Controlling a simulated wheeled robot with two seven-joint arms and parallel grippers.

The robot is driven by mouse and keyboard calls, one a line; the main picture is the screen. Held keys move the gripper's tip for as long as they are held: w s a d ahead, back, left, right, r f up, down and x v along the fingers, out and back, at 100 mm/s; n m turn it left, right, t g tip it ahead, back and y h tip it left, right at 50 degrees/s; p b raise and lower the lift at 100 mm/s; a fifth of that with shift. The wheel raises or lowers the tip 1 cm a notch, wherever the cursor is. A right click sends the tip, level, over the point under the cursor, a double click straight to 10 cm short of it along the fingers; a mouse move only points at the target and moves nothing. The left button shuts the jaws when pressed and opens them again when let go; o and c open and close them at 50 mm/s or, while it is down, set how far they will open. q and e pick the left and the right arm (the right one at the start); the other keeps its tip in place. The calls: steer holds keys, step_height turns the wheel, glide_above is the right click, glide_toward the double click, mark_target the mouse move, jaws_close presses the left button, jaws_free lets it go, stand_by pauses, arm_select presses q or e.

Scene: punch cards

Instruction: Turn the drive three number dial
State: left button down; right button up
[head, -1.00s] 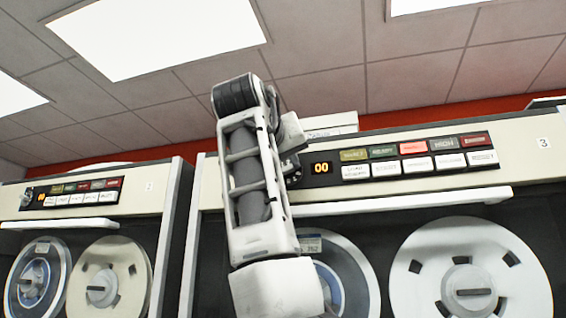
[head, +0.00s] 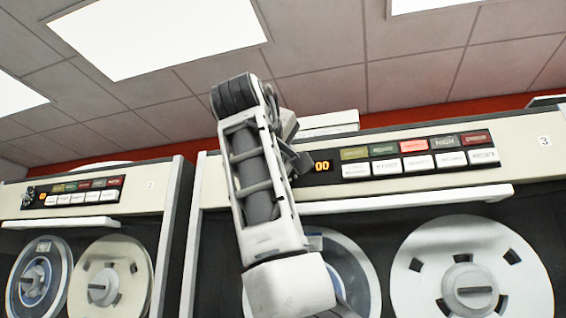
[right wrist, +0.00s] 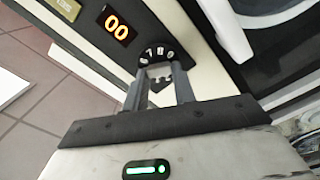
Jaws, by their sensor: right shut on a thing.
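Drive three is the large cream tape cabinet (head: 528,150) with a "3" label in the head view. Its orange display (head: 322,166) reads 00, and the same display shows in the right wrist view (right wrist: 116,26). The black number dial (right wrist: 157,50) with white digits is beside the display in the right wrist view. My right gripper (right wrist: 160,74) is shut on the dial, a finger on each side. In the head view my right arm hides the dial and most of the gripper. My left gripper is not in view.
A row of coloured and white buttons (head: 418,159) lies right of the display. A white ledge (head: 420,199) juts out below the panel, above the tape reels (head: 470,280). Drive two (head: 100,198), with its own dial, stands to the left.

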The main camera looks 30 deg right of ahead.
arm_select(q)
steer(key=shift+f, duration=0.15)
arm_select(e)
steer(key=n, duration=0.5)
steer(key=shift+f+n, duration=0.15)
steer(key=shift+n, duration=0.25)
steer(key=o, duration=1)
arm_select(q)
steer(key=shift+b, duration=0.3)
arm_select(e)
steer(key=shift+a, duration=0.15)
arm_select(q)
steer(key=b, duration=0.1)
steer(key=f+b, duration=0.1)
steer(key=b, duration=0.1)
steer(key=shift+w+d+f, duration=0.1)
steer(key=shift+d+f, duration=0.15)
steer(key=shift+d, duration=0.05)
arm_select(e)
steer(key=v, duration=1.5)
steer(key=shift+s+a, duration=0.25)
steer(key=shift+s, duration=0.05)
